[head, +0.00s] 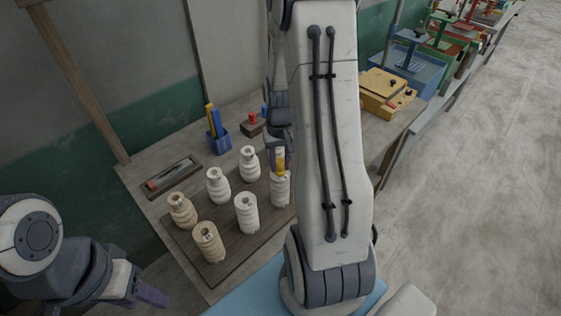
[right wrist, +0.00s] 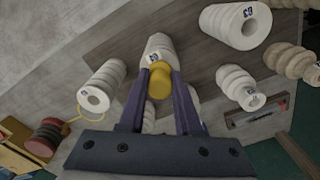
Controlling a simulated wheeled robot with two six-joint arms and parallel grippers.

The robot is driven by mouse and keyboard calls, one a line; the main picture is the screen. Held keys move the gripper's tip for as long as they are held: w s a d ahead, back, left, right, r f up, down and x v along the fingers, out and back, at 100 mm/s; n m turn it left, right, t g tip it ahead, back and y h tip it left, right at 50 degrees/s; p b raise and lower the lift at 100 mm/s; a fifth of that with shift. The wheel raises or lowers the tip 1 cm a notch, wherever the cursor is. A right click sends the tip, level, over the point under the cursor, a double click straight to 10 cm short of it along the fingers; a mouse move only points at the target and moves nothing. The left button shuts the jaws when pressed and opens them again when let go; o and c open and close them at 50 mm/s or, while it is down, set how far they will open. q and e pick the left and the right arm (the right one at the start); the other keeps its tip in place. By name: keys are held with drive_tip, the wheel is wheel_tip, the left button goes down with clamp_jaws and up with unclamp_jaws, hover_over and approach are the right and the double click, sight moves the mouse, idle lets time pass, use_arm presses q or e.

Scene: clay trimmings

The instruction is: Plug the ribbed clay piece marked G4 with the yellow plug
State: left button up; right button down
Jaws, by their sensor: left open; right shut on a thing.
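The yellow plug (right wrist: 160,82) is held between the two purple fingers of my right gripper (right wrist: 160,85). In the head view the yellow plug (head: 281,161) is just above or at the top of a white ribbed clay piece (head: 280,190); contact cannot be told. In the right wrist view that ribbed piece (right wrist: 158,46) lies behind the plug, with a dark mark I cannot read surely. My left gripper (head: 152,294) is open and empty at the lower left.
A blue holder (head: 217,143) with upright sticks, a red-topped item (head: 250,123) and a tool tray (head: 171,177) stand behind the board (head: 183,243). A yellow box (head: 388,93) is at the back right. My right arm hides the table's right part.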

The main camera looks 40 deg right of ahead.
drive_tip(key=shift+f+b, duration=0.3)
drive_tip(key=shift+f, duration=0.1)
drive_tip(key=c, duration=0.5)
unclamp_jaws()
drive_tip(key=shift+r, duration=0.1)
wheel_tip(320, 180, up, 10)
drive_tip(key=shift+r+b, duration=0.15)
drive_tip(key=shift+b, duration=0.8)
drive_tip(key=s+a+f+n+b, duration=0.15)
drive_tip(key=a+n, duration=0.45)
drive_tip(key=a, duration=1.2)
drive_tip(key=s+a+f+n+b, duration=0.1)
drive_tip(key=s+a+n, duration=0.1)
drive_tip(key=s+a, duration=0.2)
drive_tip(key=s+a+n+b, duration=0.1)
drive_tip(key=s+a+n, duration=0.1)
drive_tip(key=s+a, duration=0.2)
drive_tip(key=s+a+f+n+y+b, duration=0.1)
drive_tip(key=s+a+n, duration=0.1)
drive_tip(key=s+a, duration=0.2)
drive_tip(key=shift+s+a+f+n, duration=0.15)
drive_tip(key=shift+s+f+n, duration=0.05)
drive_tip(key=shift+s, duration=0.45)
drive_tip(key=shift+s+a+f+n, duration=0.15)
drive_tip(key=shift+s+n, duration=0.05)
drive_tip(key=shift+s, duration=0.45)
